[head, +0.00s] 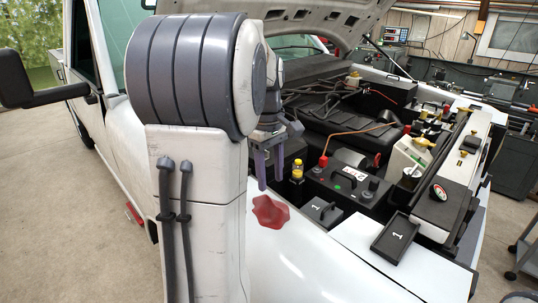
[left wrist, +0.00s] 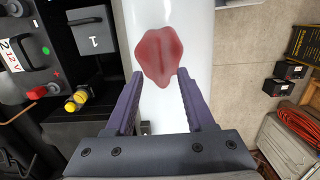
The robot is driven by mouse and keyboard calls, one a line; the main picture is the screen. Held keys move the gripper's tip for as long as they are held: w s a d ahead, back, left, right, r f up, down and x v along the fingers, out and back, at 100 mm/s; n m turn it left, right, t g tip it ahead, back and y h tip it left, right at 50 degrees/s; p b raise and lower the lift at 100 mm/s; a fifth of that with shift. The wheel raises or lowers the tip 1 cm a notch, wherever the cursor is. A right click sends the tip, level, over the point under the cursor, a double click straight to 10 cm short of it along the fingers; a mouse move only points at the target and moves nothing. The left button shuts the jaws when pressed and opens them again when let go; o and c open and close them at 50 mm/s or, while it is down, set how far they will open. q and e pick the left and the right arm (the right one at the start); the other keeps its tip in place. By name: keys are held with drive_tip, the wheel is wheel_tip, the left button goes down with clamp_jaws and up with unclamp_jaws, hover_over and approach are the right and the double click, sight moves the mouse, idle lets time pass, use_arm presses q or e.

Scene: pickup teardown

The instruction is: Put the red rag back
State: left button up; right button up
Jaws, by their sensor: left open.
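My left gripper (head: 270,183) points down above the fender near the rag. Its two purple fingers (left wrist: 160,72) are apart with nothing held between them. The gap between fingertips and rag is hard to judge. My left arm hides part of the truck. My right gripper does not show in either view.
The open engine bay holds a black battery (head: 345,185) with a red terminal and a yellow-capped bottle (head: 297,170). A black tray marked 1 (head: 396,237) sits on a white surface at the front. The raised hood (head: 290,12) hangs above. The fender is clear around the rag.

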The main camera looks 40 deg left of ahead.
sight(269, 197)
use_arm(q)
wheel_tip(269, 197, up, 7)
drive_tip(key=s+d+f+m, duration=0.1)
drive_tip(key=d+f+m, duration=0.25)
drive_tip(key=d, duration=0.35)
drive_tip(key=s+d+f+m, duration=0.1)
drive_tip(key=d+f+m, duration=0.1)
drive_tip(key=d+m, duration=0.4)
drive_tip(key=d+f+m, duration=0.3)
drive_tip(key=d, duration=0.6)
drive_tip(key=s+d+f+m, duration=0.4)
drive_tip(key=s+m, duration=0.2)
drive_tip(key=s, duration=0.1)
drive_tip(key=s+d+f+m, duration=0.4)
drive_tip(key=s+d+m, duration=0.1)
drive_tip(key=s+m, duration=0.1)
drive_tip(key=shift+s+f, duration=0.35)
drive_tip(key=shift+s, duration=0.35)
drive_tip(key=shift+d, duration=0.1)
